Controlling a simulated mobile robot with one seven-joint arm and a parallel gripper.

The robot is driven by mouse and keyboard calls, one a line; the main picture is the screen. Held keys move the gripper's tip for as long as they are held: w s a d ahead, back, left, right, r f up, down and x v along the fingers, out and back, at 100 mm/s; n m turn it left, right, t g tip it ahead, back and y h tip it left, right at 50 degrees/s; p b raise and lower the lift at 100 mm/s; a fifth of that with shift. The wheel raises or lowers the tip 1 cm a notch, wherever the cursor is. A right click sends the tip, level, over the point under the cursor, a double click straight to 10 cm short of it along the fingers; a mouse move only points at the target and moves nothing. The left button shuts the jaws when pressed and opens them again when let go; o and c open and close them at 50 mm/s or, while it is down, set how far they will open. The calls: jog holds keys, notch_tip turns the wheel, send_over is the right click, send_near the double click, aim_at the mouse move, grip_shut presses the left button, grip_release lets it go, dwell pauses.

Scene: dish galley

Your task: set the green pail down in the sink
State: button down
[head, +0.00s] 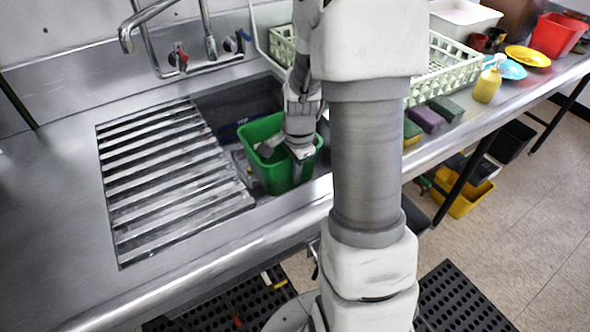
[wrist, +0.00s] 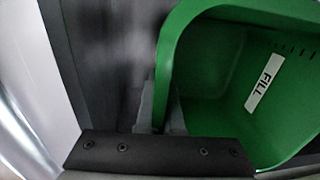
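The green pail (head: 268,176) is upright in the open part of the sink (head: 232,104), right of the slatted cover. Its rim stands near the counter level. Whether its base touches the sink floor is hidden. The wrist view looks down into the pail (wrist: 212,70), which appears empty, with a white "FILL" label on its inner wall. My gripper (head: 286,153) reaches down at the pail's rim. In the wrist view my gripper (wrist: 160,112) has one finger on each side of the pail's wall and appears shut on it.
The slatted cover (head: 170,170) lies over the sink's left part. The faucet (head: 180,58) stands behind. Right are a pale green dish rack (head: 450,70), sponges (head: 426,118) and a yellow bottle (head: 487,82). The counter left of the slats is clear.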

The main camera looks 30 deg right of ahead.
notch_tip(320, 180, down, 16)
jog(key=b, duration=1.1)
jog(key=shift+f, duration=0.2)
jog(key=c, duration=1)
grip_release()
jog(key=shift+r, duration=0.15)
notch_tip(320, 180, up, 17)
jog(key=s+p, duration=0.2)
jog(key=p, duration=0.4)
jog(key=s+a+r+n+t, duration=0.5)
jog(key=s+a+r+n, duration=0.8)
jog(key=r+n, duration=0.4)
jog(key=shift+n, duration=0.3)
notch_tip(320, 180, up, 15)
jog(key=p, duration=1.6)
jog(key=shift+s+d, duration=0.1)
jog(key=shift+d, duration=0.05)
